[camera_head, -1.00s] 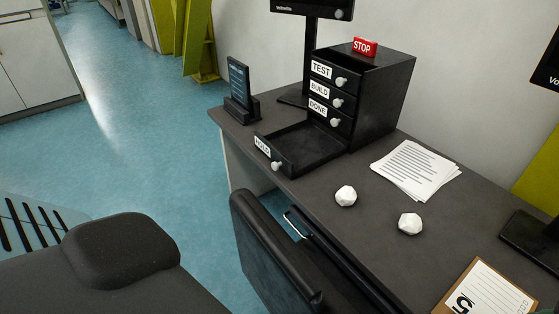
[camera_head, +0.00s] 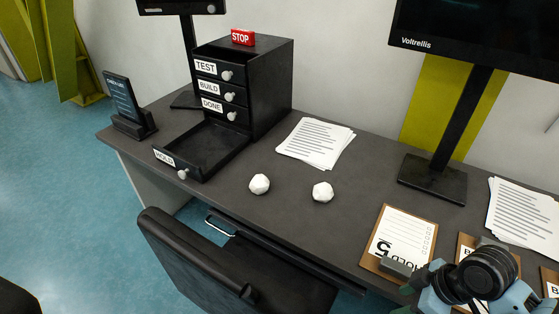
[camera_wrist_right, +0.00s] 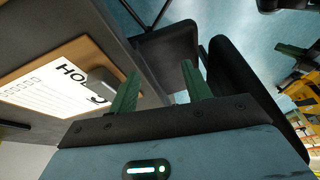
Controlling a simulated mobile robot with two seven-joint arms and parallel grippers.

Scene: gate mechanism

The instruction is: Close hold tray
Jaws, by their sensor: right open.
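The hold tray (camera_head: 212,146) is the lowest black drawer of the small desktop drawer unit (camera_head: 268,87). It is pulled far out toward the front of the desk and looks empty. Its front carries a HOLD label (camera_head: 165,157) and a pale knob (camera_head: 183,174). The drawers labelled TEST, BUILD and DONE above it are shut. My right gripper shows in the right wrist view with two green fingers apart and nothing between them (camera_wrist_right: 160,70). In the head view my right arm (camera_head: 480,280) is at the lower right, far from the tray. My left gripper is out of view.
Two white faceted lumps (camera_head: 259,184) (camera_head: 323,192) and a paper stack (camera_head: 315,143) lie right of the tray. A HOLD clipboard (camera_head: 400,240) lies near my right arm. A chair (camera_head: 215,265) stands before the desk. A monitor stand (camera_head: 433,180) stands behind.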

